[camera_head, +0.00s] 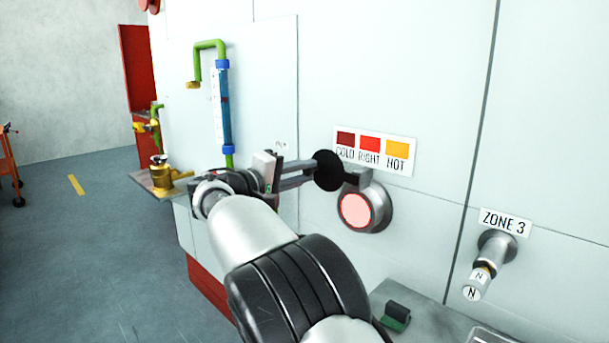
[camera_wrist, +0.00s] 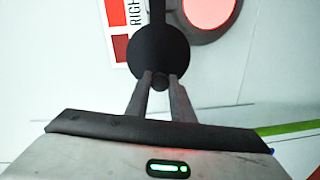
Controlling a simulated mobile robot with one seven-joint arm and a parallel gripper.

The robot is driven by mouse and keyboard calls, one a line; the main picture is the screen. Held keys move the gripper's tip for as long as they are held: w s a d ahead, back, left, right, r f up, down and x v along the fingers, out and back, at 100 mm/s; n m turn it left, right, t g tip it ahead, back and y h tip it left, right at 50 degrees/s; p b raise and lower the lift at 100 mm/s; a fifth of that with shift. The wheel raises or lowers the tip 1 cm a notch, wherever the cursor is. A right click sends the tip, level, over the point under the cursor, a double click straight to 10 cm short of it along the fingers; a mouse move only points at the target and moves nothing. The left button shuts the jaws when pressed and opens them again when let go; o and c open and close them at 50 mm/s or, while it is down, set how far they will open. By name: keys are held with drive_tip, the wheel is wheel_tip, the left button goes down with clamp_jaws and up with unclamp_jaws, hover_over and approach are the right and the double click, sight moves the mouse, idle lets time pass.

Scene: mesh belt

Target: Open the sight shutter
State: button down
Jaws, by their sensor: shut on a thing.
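The sight shutter is a black round disc (camera_head: 328,170) on a short dark arm. It stands to the upper left of the round sight port (camera_head: 356,211), whose glowing pink-red glass is uncovered. My gripper (camera_head: 311,174) reaches in from the left, its fingertips at the disc. In the wrist view the disc (camera_wrist: 158,48) lies just beyond the fingertips, and the sight glass (camera_wrist: 208,8) shows beside it at the top. My gripper (camera_wrist: 160,84) is shut on a small dark knob of the shutter, mostly hidden between the fingers.
A COLD/RIGHT/HOT colour plate (camera_head: 373,150) is on the wall just above the port. A ZONE 3 handle (camera_head: 484,268) sticks out at the right. A blue gauge tube (camera_head: 223,105) with green pipes stands at the left. A dark green block (camera_head: 396,316) sits on the ledge below.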

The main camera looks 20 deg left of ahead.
drive_tip(key=shift+r, duration=0.1)
drive_tip(key=c, duration=1.6)
unclamp_jaws()
drive_tip(key=shift+o, duration=0.2)
drive_tip(key=shift+s, duration=0.1)
drive_tip(key=p+v, duration=0.2)
drive_tip(key=v, duration=1.5)
drive_tip(key=shift+s, duration=0.15)
